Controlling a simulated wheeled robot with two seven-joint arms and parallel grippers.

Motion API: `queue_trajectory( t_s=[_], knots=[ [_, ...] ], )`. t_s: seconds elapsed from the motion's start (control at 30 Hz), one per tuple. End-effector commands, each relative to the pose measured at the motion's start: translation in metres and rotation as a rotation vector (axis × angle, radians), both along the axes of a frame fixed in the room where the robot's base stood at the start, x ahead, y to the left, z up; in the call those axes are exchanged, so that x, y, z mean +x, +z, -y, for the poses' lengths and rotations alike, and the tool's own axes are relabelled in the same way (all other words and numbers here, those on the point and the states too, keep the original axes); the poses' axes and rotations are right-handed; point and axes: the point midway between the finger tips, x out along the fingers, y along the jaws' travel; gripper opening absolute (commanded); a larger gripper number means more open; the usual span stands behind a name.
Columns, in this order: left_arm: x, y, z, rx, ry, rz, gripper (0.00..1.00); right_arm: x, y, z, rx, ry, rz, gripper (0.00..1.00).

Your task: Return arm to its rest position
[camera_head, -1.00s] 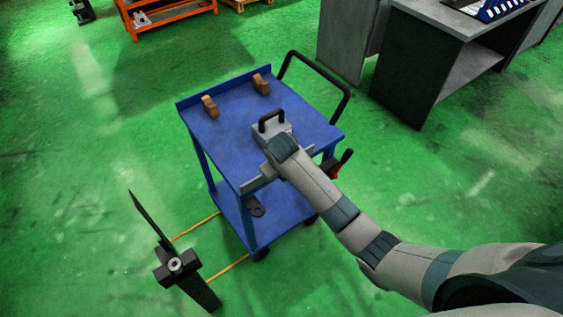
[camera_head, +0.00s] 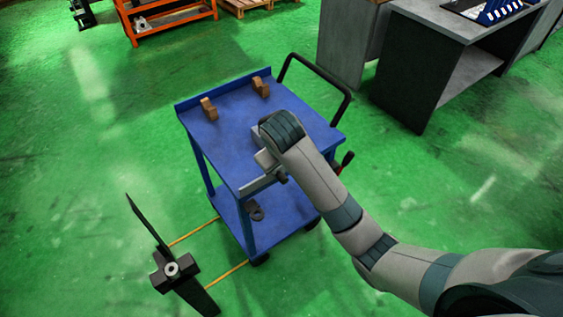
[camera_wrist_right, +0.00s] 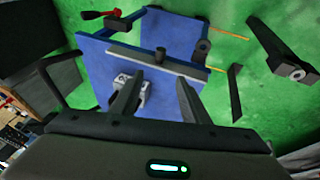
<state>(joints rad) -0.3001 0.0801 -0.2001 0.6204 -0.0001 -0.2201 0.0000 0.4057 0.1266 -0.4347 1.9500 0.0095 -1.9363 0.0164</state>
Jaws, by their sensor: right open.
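My right arm (camera_head: 315,175) reaches in from the right over the blue cart (camera_head: 235,120). Its gripper is hidden behind the wrist in the head view. In the right wrist view the right gripper (camera_wrist_right: 158,78) has its two dark fingers apart, with nothing held between them. A light grey block (camera_wrist_right: 136,92) sits on the blue cart top, partly hidden behind the left-hand finger. Whether that finger touches it I cannot tell. My left gripper is not in view.
Two brown blocks (camera_head: 209,108) (camera_head: 261,87) stand on the cart top. The cart has a black push handle (camera_head: 335,85) and a grey bar (camera_head: 262,182) at its near edge. A black stand (camera_head: 172,270) is at lower left. Grey desks (camera_head: 425,60) stand at upper right. Green floor is open around.

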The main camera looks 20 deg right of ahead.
Motion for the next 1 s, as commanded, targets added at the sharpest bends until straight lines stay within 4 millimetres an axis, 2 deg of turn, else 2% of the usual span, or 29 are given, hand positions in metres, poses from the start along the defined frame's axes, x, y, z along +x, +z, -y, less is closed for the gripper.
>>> queue_trajectory(
  t_s=[0.4, 0.47, 0.57, 0.67, 0.77, 0.87, 1.0],
  knots=[
    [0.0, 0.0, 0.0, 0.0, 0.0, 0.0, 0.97, 0.0, -0.002, 0.0, 0.001, 0.0, -0.001, 0.41],
    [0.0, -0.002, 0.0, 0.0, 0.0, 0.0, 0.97, 0.0, -0.008, 0.0, 0.002, -0.001, -0.005, 0.41],
    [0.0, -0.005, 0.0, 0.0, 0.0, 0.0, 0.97, 0.001, -0.027, 0.001, 0.006, -0.003, -0.015, 0.41],
    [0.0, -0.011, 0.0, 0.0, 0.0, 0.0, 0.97, 0.002, -0.06, 0.002, 0.016, -0.008, -0.029, 0.41],
    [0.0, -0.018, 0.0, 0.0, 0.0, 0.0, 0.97, 0.0, -0.108, 0.005, 0.029, -0.015, -0.049, 0.41],
    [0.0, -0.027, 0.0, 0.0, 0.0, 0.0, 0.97, -0.007, -0.167, 0.008, 0.045, -0.023, -0.073, 0.41],
    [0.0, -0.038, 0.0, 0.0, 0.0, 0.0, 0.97, -0.029, -0.253, 0.016, 0.066, -0.038, -0.104, 0.41]
  ],
)
